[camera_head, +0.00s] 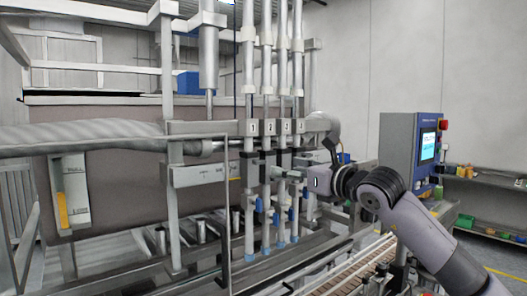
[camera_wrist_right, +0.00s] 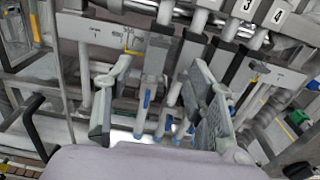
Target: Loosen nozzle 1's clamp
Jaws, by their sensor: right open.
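Nozzle 1 (camera_head: 249,185) is the leftmost of several upright metal tubes under numbered plates, below plate 1 (camera_head: 254,127). A dark block (camera_head: 249,158), perhaps its clamp, sits at its upper part; I cannot tell the clamp's state. Small blue parts show lower down on the tubes. My right gripper (camera_head: 287,174) reaches in from the right, in front of the tubes and to the right of nozzle 1. In the right wrist view its two grey fingers (camera_wrist_right: 157,105) are spread apart, with tubes and blue parts behind the gap and nothing held. My left gripper is not in view.
A horizontal rail (camera_head: 200,175) and a thin upright post (camera_head: 226,215) stand left of the nozzles. A conveyor (camera_head: 335,280) runs below. A blue control cabinet with a screen (camera_head: 427,146) stands right, near shelves with coloured bins (camera_head: 465,171).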

